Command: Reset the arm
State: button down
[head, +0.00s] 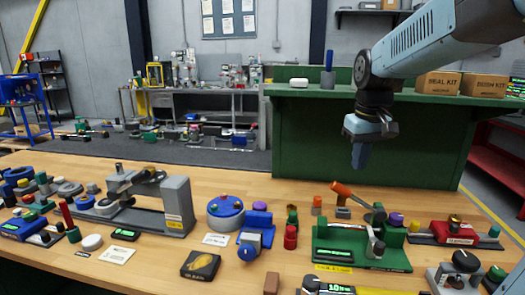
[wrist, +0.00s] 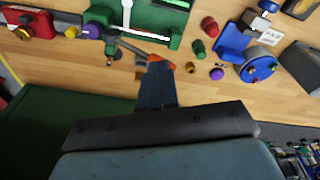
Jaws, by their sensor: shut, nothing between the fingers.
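My gripper (head: 360,153) hangs from my arm above the far edge of the workbench, in front of the green cabinet, pointing down. It is shut and holds nothing. In the wrist view my gripper (wrist: 157,75) has its fingers together, over the bench's far edge. My blue-grey arm reaches in from the upper right in the head view. The wooden workbench (head: 140,268) lies below, with the green fixture (head: 345,243) and its orange-handled hammer (head: 350,194) nearest below the gripper. The fixture also shows in the wrist view (wrist: 160,28). The gripper touches none of these.
A blue round part (head: 225,210), a grey press (head: 177,205), a red device (head: 452,230) and several small caps stand on the bench. The green cabinet (head: 420,150) rises behind it, with a seal kit box (head: 437,83) on top. Air around the gripper is clear.

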jog(key=s+f+m+t, duration=0.2)
jog(key=s+t, duration=0.1)
jog(key=s, duration=1.3)
jog(key=shift+m+t, duration=0.3)
jog(key=shift+t, duration=0.1)
jog(key=shift+a+r, duration=0.1)
dwell(1.3)
jog(key=w+m+g, duration=0.2)
jog(key=w+g, duration=0.4)
jog(key=w, duration=1.8)
jog(key=shift+f, duration=2.9)
